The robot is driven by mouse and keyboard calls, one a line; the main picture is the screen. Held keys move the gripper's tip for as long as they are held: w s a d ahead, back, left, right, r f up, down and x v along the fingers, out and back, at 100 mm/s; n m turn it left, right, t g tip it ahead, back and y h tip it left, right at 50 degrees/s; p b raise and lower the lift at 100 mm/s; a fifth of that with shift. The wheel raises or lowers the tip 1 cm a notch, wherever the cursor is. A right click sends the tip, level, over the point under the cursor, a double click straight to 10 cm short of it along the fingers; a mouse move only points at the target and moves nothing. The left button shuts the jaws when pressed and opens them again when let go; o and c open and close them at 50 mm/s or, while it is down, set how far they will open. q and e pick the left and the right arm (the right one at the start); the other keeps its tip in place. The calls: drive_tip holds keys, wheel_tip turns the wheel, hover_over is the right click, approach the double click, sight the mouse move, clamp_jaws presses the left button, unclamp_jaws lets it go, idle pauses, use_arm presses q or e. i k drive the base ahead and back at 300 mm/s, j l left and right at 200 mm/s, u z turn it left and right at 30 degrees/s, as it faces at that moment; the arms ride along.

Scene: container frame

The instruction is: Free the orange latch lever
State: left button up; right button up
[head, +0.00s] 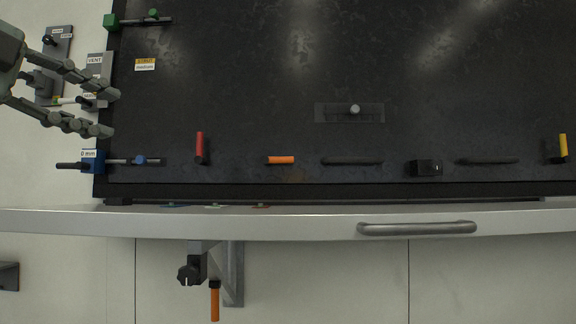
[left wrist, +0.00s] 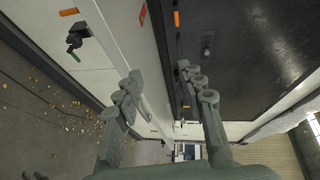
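An orange lever (head: 280,159) lies level on the black panel near its lower edge. A second orange handle (head: 214,303) hangs upright from a dark bracket below the silver rail. I cannot tell which one the task means. Orange pieces also show in the left wrist view, one on the dark panel (left wrist: 177,18) and one on the pale surface (left wrist: 68,12). My left gripper (head: 117,112) is open with nothing between its fingers, at the panel's left edge, well left of both orange handles. Its spread fingers also show in the left wrist view (left wrist: 158,76). My right gripper is not in view.
A red handle (head: 200,147) stands left of the level orange lever. A blue block with a rod (head: 93,161) sits just below my left gripper, and a grey VENT plate (head: 97,68) is beside it. A silver handle (head: 417,228) is on the rail. The panel's middle is mostly clear.

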sight(265, 160)
drive_tip(key=i+l, duration=0.2)
drive_tip(key=i, duration=0.2)
drive_tip(key=i+l, duration=0.25)
drive_tip(key=i, duration=0.15)
drive_tip(key=i+l, duration=0.2)
drive_tip(key=i, duration=0.25)
drive_tip(key=i+l, duration=0.25)
drive_tip(key=i, duration=0.15)
